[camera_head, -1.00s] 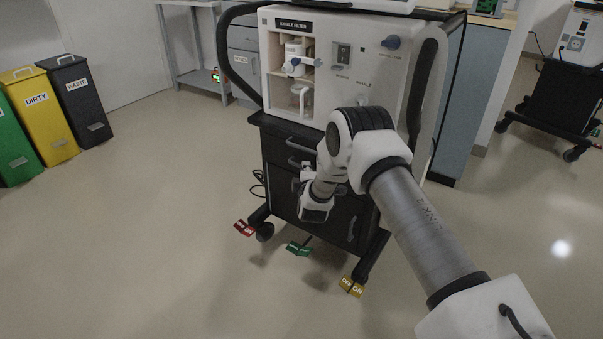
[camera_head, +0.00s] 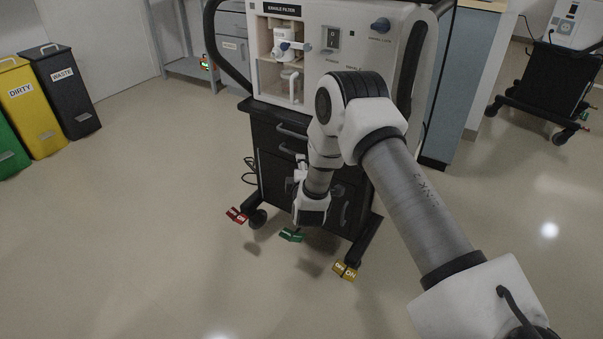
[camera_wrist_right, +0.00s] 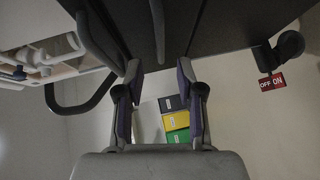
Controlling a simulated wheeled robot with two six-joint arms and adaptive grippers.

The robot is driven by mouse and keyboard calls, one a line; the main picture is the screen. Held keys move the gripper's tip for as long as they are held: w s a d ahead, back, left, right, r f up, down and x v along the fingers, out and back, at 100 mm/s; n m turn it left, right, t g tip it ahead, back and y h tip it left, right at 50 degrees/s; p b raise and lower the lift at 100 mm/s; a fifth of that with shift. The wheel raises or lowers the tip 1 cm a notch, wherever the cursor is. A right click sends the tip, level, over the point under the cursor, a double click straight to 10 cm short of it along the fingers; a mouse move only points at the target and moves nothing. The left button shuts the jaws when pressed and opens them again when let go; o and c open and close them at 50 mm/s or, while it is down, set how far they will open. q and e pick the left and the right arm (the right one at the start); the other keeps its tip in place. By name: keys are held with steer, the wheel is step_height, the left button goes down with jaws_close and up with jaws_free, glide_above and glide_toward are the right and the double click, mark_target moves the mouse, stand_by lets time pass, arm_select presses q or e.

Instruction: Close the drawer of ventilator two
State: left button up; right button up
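The ventilator (camera_head: 345,65) stands on a dark cart with drawers. An upper drawer handle (camera_head: 292,131) shows, with a second handle (camera_head: 290,149) below it. My arm covers much of the cart's front, and I cannot tell how far any drawer sticks out. My right gripper (camera_head: 299,172) is at the cart's front, below these handles and partly hidden by its wrist. In the right wrist view my gripper (camera_wrist_right: 160,70) is open, its fingers apart with nothing between them. Dark cart panels (camera_wrist_right: 240,22) and a grey handle (camera_wrist_right: 95,42) lie beyond the fingertips. My left gripper is not in view.
Bins, including a yellow one (camera_head: 30,115) and a black one (camera_head: 66,95), stand at left. Another cart (camera_head: 545,90) stands at right. The floor between is clear.

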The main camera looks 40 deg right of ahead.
steer(key=v, duration=0.4)
steer(key=shift+s+a, duration=0.1)
steer(key=shift+s, duration=0.15)
